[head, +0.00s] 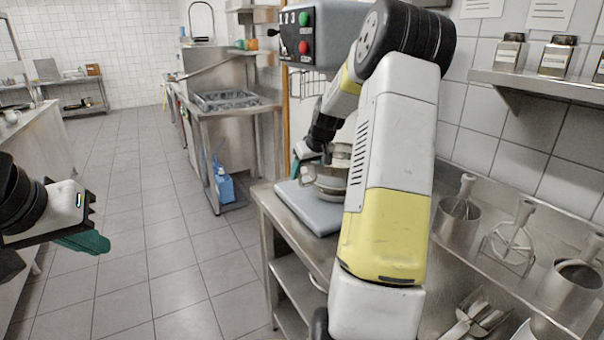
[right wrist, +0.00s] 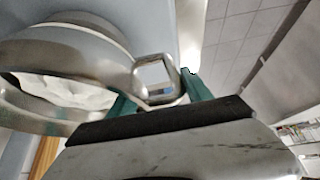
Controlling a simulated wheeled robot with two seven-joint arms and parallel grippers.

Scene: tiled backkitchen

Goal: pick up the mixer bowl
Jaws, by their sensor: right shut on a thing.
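The mixer bowl (head: 329,183) is a metal bowl sitting at the grey mixer base (head: 307,207), under the mixer head (head: 327,35). My right arm hides much of it in the head view. In the right wrist view the bowl's metal rim (right wrist: 60,108) and its square loop handle (right wrist: 158,78) show close up, with something pale inside. My right gripper (head: 304,165) is at the bowl's left side. Its green fingers (right wrist: 160,98) are shut on the bowl's handle. My left gripper (head: 90,242) is empty over the floor at the left, its fingers seen edge-on.
A steel table (head: 268,205) carries the mixer. A shelf with jars (head: 557,56) is on the right wall above whisks and metal pots (head: 458,222). A sink counter (head: 226,101) stands behind. The tiled floor at left centre is clear.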

